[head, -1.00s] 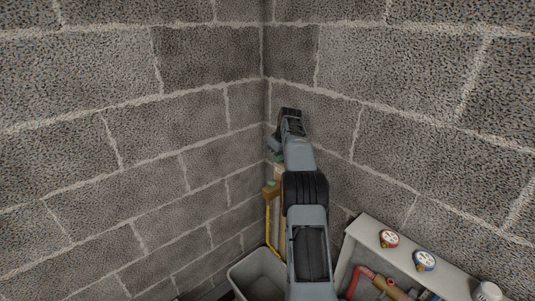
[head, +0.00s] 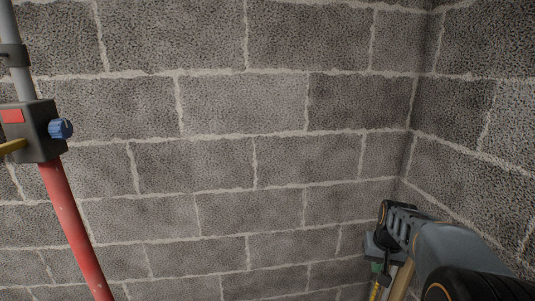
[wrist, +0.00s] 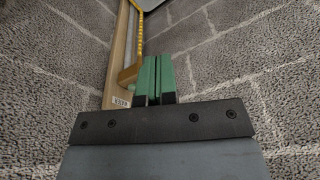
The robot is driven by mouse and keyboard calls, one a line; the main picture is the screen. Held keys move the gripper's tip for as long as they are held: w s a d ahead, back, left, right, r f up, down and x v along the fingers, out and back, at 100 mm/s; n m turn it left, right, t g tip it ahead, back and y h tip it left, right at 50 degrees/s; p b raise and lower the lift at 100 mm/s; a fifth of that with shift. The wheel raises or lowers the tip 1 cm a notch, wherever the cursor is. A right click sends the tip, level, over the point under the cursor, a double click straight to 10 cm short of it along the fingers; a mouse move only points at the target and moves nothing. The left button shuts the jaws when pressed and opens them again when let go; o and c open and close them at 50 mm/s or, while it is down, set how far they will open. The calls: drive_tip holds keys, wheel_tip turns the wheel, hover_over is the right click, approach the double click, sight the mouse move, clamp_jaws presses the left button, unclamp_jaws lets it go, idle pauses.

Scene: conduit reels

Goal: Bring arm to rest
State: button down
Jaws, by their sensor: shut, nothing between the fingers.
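My arm reaches in from the lower right of the head view, and its wrist stands near the wall corner. My gripper (wrist: 160,62) shows in the wrist view as two green fingers pressed together with nothing between them. In the head view only a small green part of it (head: 377,267) shows below the wrist, by the corner. A wooden board (wrist: 119,62) with a small label and a yellow strip (wrist: 140,38) lie just beyond the fingers in the wrist view. I cannot tell whether the fingers touch the board.
Grey block walls (head: 240,160) meet at a corner on the right. A red and grey pole (head: 74,225) with a dark clamp box (head: 38,133) and blue knob (head: 61,128) stands at the left. No object shows before the wall between pole and arm.

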drive_tip(key=s+a+r+n+t, duration=0.3)
drive_tip(key=s+a, duration=1)
drive_tip(key=s, duration=0.2)
drive_tip(key=shift+s, duration=0.4)
drive_tip(key=shift+s, duration=0.15)
